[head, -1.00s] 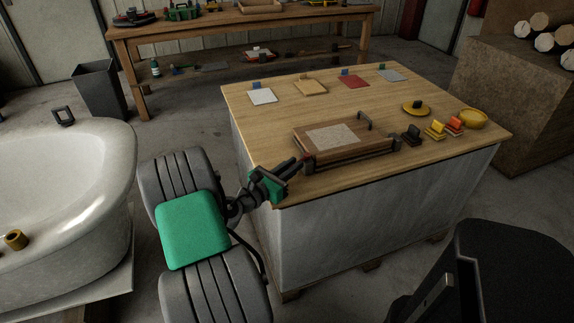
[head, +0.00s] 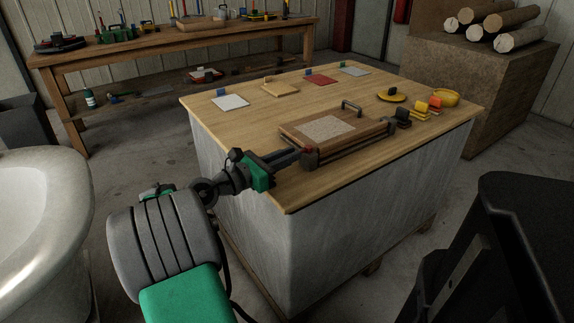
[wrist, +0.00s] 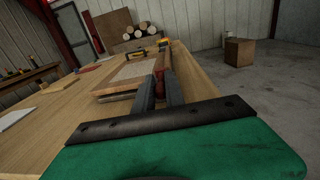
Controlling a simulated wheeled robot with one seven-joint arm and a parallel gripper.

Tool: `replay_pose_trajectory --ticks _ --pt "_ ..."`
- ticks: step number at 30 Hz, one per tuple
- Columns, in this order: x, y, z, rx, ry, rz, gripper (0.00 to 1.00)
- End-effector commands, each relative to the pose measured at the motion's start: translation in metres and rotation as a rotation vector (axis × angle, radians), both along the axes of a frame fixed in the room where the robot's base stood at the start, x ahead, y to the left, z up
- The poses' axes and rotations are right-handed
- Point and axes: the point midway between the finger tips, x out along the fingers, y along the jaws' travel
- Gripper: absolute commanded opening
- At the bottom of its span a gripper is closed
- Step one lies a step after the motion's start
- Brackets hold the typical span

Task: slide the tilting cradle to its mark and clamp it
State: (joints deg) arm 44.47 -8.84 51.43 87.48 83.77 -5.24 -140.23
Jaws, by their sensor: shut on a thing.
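The tilting cradle (head: 291,130) is a brown wooden board with a pale speckled patch, lying about flat in a dark frame on the worktable. It has a raised metal handle at its back edge. A small red part (head: 310,150) sits at the cradle's near left corner. My gripper (head: 301,154) reaches in from the left, low over the tabletop, with its fingers at that corner. In the wrist view the fingers are shut around the red part (wrist: 158,76), which they partly hide. I cannot make out the mark.
The worktable (head: 235,126) holds several flat coloured plates along its back and black, yellow and orange pieces with a yellow bowl (head: 445,97) at right. A white tub (head: 40,215) stands left. A bench (head: 175,50) is behind. The front left tabletop is clear.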

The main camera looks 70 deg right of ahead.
Motion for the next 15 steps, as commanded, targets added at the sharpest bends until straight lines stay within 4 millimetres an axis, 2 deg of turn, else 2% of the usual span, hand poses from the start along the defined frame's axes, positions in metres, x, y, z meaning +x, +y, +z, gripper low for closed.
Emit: replay_pose_trajectory --ticks 11,12,15 --pt "0.0009 -0.0005 0.0004 0.000 -0.002 0.002 0.00" --pt "0.0008 -0.0005 0.0004 0.000 -0.002 0.002 0.15" --pt "0.0006 -0.0004 0.0003 0.000 -0.002 0.002 0.23"
